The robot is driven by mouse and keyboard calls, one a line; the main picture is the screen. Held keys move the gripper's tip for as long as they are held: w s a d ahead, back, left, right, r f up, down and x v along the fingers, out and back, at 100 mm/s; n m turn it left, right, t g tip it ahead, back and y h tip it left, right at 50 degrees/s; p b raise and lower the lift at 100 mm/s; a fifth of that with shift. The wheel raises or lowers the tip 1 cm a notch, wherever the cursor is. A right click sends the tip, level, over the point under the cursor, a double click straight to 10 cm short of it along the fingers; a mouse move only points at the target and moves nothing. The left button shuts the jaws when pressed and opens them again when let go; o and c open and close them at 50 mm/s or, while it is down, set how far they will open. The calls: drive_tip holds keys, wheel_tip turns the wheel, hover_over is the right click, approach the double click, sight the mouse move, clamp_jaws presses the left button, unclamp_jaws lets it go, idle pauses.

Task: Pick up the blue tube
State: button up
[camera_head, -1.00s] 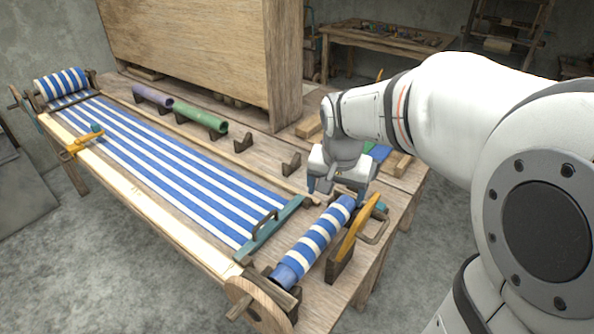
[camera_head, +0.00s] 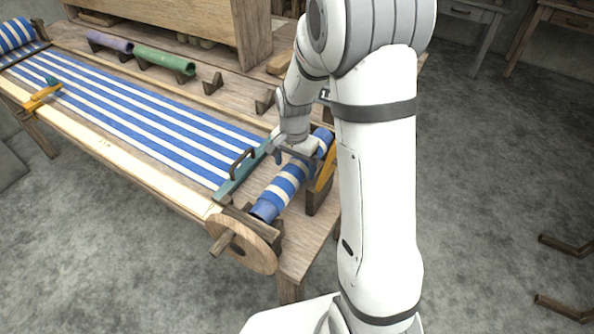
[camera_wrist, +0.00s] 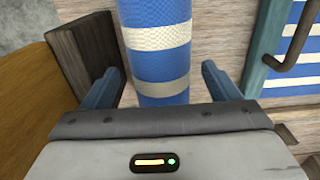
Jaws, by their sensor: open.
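The blue tube, wound with blue and white striped cloth (camera_head: 286,186), lies along the near end of the loom. Its plain blue near end sits by a wooden wheel (camera_head: 242,243). My gripper (camera_head: 297,153) is over the tube's far half. In the wrist view the striped tube (camera_wrist: 159,45) runs up the middle of the picture. My open gripper (camera_wrist: 161,84) has one finger on each side of it, with a gap on both sides. I cannot tell how far down the fingers reach.
A dark wooden block (camera_wrist: 88,50) is close beside the left finger in the wrist view. A teal bar with a handle (camera_head: 240,172) lies along the cloth edge. Purple (camera_head: 110,43) and green tubes (camera_head: 165,61) rest on cradles farther back.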

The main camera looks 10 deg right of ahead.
sight(295, 165)
drive_tip(key=shift+f, duration=1.55)
drive_tip(key=shift+w, duration=0.1)
drive_tip(key=c, duration=1.3)
wheel_tip(295, 165, up, 10)
drive_tip(key=shift+r, duration=0.1)
